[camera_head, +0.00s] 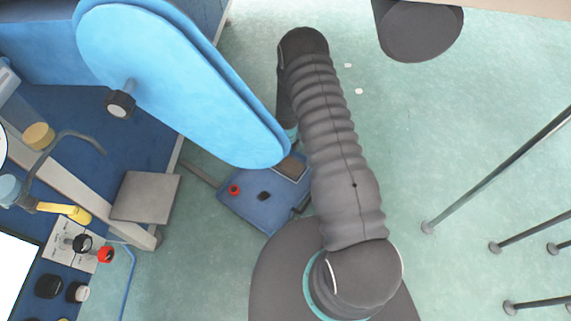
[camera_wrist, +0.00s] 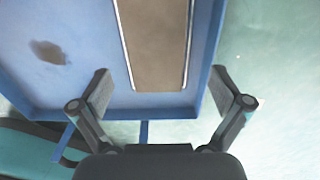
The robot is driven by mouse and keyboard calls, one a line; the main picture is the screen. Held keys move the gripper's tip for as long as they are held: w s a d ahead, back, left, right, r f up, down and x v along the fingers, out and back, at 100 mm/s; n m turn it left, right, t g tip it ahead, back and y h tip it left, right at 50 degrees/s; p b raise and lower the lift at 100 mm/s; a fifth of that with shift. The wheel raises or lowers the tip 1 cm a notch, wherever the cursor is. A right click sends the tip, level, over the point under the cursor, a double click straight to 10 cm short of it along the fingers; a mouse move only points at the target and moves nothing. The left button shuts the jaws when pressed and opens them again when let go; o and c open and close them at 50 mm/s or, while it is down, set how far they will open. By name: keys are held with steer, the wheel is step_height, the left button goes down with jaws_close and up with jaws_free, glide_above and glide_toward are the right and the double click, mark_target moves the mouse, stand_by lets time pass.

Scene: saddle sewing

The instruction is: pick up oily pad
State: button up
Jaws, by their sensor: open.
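In the wrist view a dark brown, irregular patch (camera_wrist: 48,52) lies on a blue tray-like surface (camera_wrist: 65,90), left of a brown panel (camera_wrist: 155,45) with a pale metal edge. The patch may be the oily pad; I cannot tell for sure. My gripper (camera_wrist: 162,88) is open and empty, its fingers apart near the surface's edge and either side of the panel's lower end. The patch is beyond and left of the left finger. In the head view a small dark item (camera_head: 263,196) sits on the blue unit (camera_head: 262,213); my gripper is hidden there.
A red knob (camera_head: 234,190) sits on the blue unit. A large light-blue padded board (camera_head: 180,80) overhangs its upper left side. A grey plate (camera_head: 145,197) and bench controls stand at left. Thin metal poles (camera_head: 497,172) rise at right. Green floor between is mostly clear.

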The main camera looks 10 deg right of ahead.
mark_target(286, 162)
steer(key=shift+a+f, duration=0.15)
steer(key=shift+f, duration=1.2)
steer(key=shift+a+f, duration=0.15)
steer(key=shift+f, duration=1.15)
steer(key=c, duration=1.1)
